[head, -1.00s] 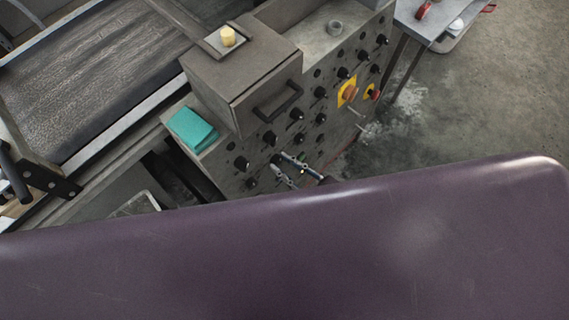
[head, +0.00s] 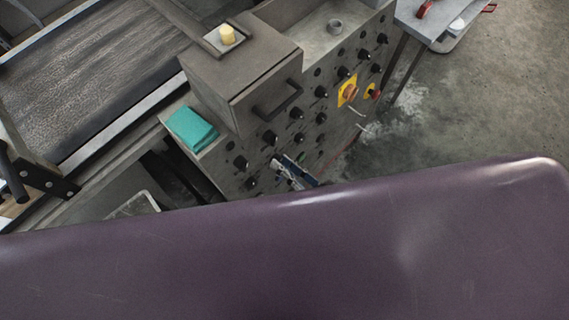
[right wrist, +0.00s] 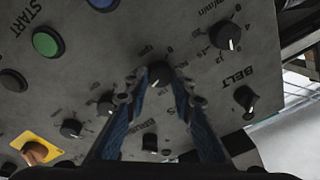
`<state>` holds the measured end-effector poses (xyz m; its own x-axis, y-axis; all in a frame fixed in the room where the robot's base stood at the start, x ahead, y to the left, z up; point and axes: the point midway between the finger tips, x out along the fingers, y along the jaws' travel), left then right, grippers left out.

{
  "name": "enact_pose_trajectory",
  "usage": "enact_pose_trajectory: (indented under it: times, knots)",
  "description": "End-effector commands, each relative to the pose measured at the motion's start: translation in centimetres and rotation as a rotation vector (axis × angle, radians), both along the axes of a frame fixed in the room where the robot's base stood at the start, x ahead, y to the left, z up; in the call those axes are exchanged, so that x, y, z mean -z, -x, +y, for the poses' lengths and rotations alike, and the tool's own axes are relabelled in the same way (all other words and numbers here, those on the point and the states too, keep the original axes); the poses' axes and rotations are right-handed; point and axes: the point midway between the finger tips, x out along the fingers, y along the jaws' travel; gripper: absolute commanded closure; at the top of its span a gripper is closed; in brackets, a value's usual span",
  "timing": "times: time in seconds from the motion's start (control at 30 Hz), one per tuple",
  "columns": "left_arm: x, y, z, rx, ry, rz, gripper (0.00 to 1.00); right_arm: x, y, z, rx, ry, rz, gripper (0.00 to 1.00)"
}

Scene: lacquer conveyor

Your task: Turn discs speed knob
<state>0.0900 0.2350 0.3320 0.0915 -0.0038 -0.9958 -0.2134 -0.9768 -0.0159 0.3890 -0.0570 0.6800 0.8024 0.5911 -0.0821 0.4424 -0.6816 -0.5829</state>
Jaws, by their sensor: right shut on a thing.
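The control panel (head: 345,95) of the grey machine carries rows of small black knobs. My right gripper (head: 281,162) is at the lower part of this panel, its forearm mostly hidden behind the purple surface in front. In the right wrist view, its two blue fingers (right wrist: 158,88) reach to the panel and are shut on a black knob (right wrist: 159,72), one finger on each side. The small lettering around this knob is upside down and too small to read surely, so I cannot confirm its label. My left gripper is not in view.
Other black knobs stand close by, one at the BELT label (right wrist: 244,98) and one above it (right wrist: 226,36). A green button (right wrist: 46,43) is at the left.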

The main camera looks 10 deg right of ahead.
Motion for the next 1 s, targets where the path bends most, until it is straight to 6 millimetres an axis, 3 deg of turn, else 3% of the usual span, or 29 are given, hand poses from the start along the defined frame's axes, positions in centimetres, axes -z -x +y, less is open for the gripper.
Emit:
enact_pose_trajectory:
  times: [0.47, 0.5, 0.63, 1.0]
  knots:
    - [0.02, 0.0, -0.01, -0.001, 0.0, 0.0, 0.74, 0.12, 0.06, -0.05, 0.002, -0.01, 0.012, 1.0]
    - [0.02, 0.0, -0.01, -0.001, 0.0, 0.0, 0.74, 0.12, 0.06, -0.05, 0.002, -0.01, 0.012, 0.76]
    - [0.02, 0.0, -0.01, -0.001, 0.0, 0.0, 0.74, 0.1, 0.06, -0.04, 0.003, -0.01, 0.011, 0.62]
    - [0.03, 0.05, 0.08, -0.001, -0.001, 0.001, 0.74, 0.05, 0.41, -0.3, 0.002, -0.011, 0.01, 0.59]
